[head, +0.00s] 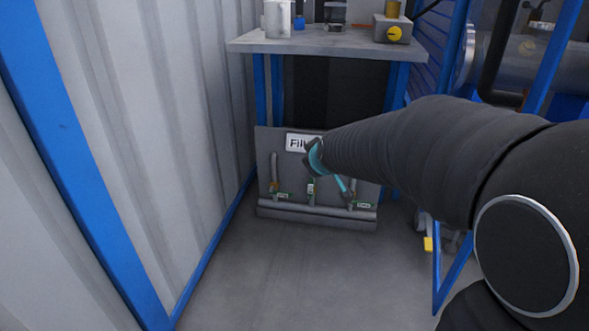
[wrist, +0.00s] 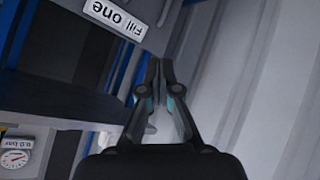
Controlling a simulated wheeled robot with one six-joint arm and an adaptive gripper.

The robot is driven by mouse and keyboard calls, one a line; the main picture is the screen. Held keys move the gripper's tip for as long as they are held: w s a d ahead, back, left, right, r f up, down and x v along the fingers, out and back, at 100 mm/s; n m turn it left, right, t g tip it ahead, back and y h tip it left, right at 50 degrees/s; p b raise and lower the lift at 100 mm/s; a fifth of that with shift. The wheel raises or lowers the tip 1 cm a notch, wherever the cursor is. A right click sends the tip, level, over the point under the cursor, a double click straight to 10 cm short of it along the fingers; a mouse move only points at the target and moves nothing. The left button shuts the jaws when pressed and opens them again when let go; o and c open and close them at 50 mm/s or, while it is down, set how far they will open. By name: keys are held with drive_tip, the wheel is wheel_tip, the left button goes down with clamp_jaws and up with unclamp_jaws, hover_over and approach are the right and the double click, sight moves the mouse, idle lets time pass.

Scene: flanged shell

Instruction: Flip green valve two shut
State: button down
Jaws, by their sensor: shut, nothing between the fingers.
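A grey panel (head: 265,150) stands low under the bench, with a white "Fill" sign (head: 297,143) partly covered by my arm. Several upright pipes with small valves and green tags are on it: a left valve (head: 274,187), a middle valve (head: 311,190) and a right valve (head: 350,203). The tags are too small to read, so I cannot tell which is valve two or how its handle lies. My gripper (wrist: 160,70) is shut and empty in the wrist view. In the head view my wrist end is in front of the panel. No valve is recognisable in the wrist view.
A bench (head: 320,42) with items on it stands above the panel. A corrugated wall (head: 160,110) with a blue frame is at the left. A blue frame and pipework are at the right. The wrist view shows an upside-down "Fill one" sign (wrist: 115,17) and a gauge (wrist: 14,158).

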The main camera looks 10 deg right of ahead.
sight(311, 188)
drive_tip(key=w+a+f+n+t+h, duration=0.1)
drive_tip(key=w+f+n+t, duration=0.1)
drive_tip(key=w+f, duration=0.6)
drive_tip(key=w+a+f+n+t, duration=0.1)
drive_tip(key=w+f+n+t, duration=0.3)
drive_tip(key=w, duration=0.9)
drive_tip(key=w+f+n+h, duration=0.1)
drive_tip(key=w+f, duration=0.1)
drive_tip(key=f, duration=0.8)
drive_tip(key=w+f+n+t+h+p, duration=0.1)
drive_tip(key=w+f+n+h, duration=0.1)
drive_tip(key=f, duration=0.9)
drive_tip(key=shift+w+d+n, duration=0.3)
drive_tip(key=shift+w, duration=0.15)
drive_tip(key=shift+w, duration=0.1)
drive_tip(key=w+d+b, duration=0.1)
drive_tip(key=w+d, duration=0.4)
drive_tip(key=w, duration=0.2)
drive_tip(key=shift+w, duration=0.35)
